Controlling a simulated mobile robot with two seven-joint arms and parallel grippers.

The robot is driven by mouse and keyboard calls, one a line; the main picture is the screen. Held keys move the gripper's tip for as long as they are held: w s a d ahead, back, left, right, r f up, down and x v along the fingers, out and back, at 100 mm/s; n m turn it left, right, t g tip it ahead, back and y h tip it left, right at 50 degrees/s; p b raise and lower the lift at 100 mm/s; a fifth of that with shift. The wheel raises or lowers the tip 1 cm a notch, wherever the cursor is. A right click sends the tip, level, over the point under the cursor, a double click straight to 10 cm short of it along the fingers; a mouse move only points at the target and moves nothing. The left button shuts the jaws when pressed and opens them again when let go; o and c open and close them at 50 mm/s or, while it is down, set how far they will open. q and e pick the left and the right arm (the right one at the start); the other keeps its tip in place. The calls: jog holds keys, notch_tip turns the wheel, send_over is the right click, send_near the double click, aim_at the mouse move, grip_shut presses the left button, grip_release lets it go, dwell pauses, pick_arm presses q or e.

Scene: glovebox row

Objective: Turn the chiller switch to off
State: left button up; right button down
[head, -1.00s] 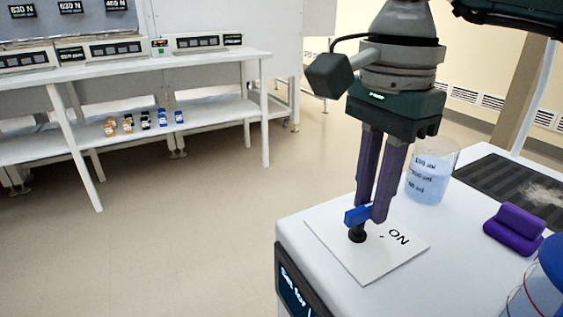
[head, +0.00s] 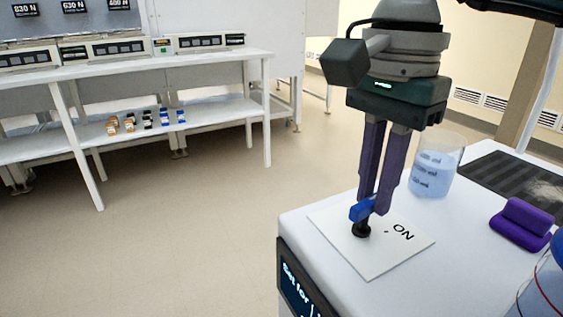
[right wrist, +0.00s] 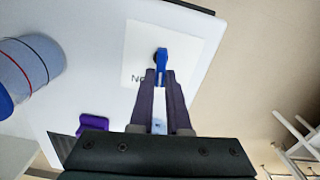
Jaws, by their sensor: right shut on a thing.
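The chiller switch (head: 361,211) has a blue handle on a short black stem. It stands on a white plate (head: 381,262) on top of the white chiller housing. The plate reads "ON" to the right of the stem in the head view. My right gripper (head: 375,206) points down and is shut on the blue handle, with its purple fingers on either side. The right wrist view shows the blue handle (right wrist: 162,62) between the fingertips (right wrist: 160,76). Any other lettering on the plate is hidden or not visible. My left gripper is not in view.
A beaker of pale blue liquid (head: 434,175) stands just behind my right gripper. A purple block-like object (head: 521,225) and a dark ridged mat (head: 500,176) lie to the right. A blue-topped vessel (head: 545,290) is at the lower right. The floor to the left is clear.

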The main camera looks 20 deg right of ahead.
jog(key=n+b, duration=0.1)
jog(key=n, duration=0.1)
jog(key=shift+w+n+b, duration=0.15)
jog(key=shift+n+b, duration=0.15)
jog(key=shift+n, duration=0.1)
jog(key=shift+a+n+b, duration=0.1)
jog(key=shift+n+b, duration=0.25)
jog(key=shift+n, duration=0.35)
jog(key=c, duration=0.9)
grip_release()
notch_tip(320, 180, up, 10)
jog(key=shift+p, duration=0.55)
